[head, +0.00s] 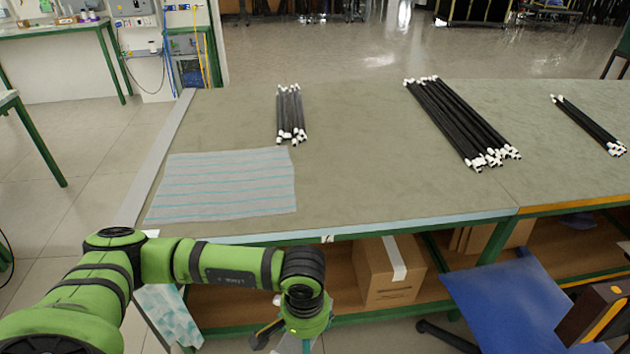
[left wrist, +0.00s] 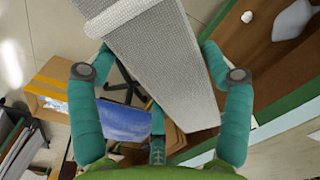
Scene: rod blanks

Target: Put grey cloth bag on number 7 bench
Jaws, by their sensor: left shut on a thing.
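My left gripper (left wrist: 157,48) is shut on the grey cloth bag (left wrist: 172,72), a pale woven piece that runs up between its two teal fingers in the left wrist view. In the head view my left gripper (head: 290,340) is at the bottom edge, in front of the bench and below its top. Most of the bag is hidden or cut off there. The grey-green bench top (head: 350,185) spans the head view. I can read no number on it. My right gripper is not in view.
A striped cloth (head: 225,184) lies flat at the bench's left. Black rods with white ends lie in a small bundle (head: 291,115), a large one (head: 460,120) and another at right (head: 588,125). The front middle is clear. A carton (head: 388,272) is on the shelf; a blue chair (head: 520,300) stands in front.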

